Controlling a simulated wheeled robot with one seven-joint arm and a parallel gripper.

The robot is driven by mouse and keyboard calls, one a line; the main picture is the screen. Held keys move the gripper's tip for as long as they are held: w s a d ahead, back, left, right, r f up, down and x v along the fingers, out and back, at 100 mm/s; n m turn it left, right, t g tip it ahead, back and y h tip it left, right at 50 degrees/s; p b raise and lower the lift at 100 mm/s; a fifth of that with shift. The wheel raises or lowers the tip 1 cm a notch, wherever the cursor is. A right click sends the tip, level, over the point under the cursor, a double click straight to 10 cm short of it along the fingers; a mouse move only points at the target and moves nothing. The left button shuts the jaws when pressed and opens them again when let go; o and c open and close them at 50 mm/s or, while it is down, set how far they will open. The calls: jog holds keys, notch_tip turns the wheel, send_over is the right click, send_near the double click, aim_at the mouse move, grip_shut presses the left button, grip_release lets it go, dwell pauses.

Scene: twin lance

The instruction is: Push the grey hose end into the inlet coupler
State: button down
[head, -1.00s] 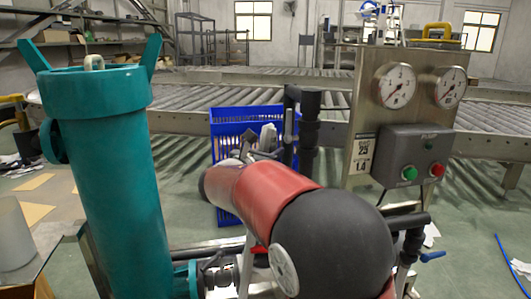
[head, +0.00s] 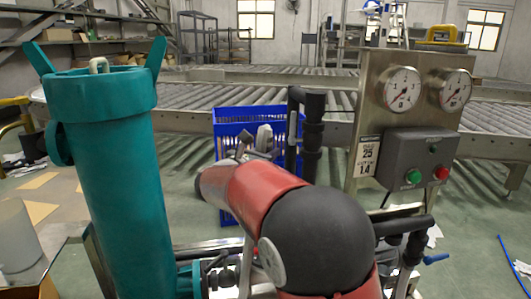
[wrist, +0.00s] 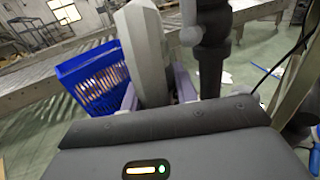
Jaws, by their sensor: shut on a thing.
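My gripper (head: 250,148) is at the far end of my red and black arm, in front of the blue crate, and partly hidden by the arm. In the wrist view, pale purple-grey finger parts (wrist: 184,82) flank a long grey piece (wrist: 146,55), which looks like the grey hose end held in the jaws. It also shows small in the head view (head: 264,138). A black upright pipe (wrist: 212,55) stands just right of it, with a pale ring-like part (wrist: 189,22) beside the pipe. I cannot tell which fitting is the inlet coupler, or whether the hose end touches one.
A teal vessel (head: 115,180) stands at left. A steel panel with gauges (head: 403,89) and a button box (head: 418,157) stands at right, near black pipework (head: 312,130). The blue crate (head: 228,124) sits behind my gripper, before a roller conveyor (head: 190,100).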

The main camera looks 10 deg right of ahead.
jog(key=shift+w+a+f, duration=0.25)
jog(key=shift+a, duration=0.05)
jog(key=shift+d+f+b, duration=0.1)
jog(key=shift+f+b, duration=0.4)
jog(key=shift+b, duration=0.05)
jog(key=shift+s, duration=0.1)
jog(key=shift+s+d+r+p, duration=0.3)
jog(key=shift+s+d+p, duration=0.15)
jog(key=shift+d, duration=0.15)
jog(key=shift+s+d, duration=0.25)
jog(key=shift+s, duration=0.05)
jog(key=shift+w+a, duration=0.1)
jog(key=shift+w+a+r, duration=0.1)
jog(key=shift+w+a, duration=0.15)
jog(key=shift+w+a+p, duration=0.1)
jog(key=shift+p, duration=0.2)
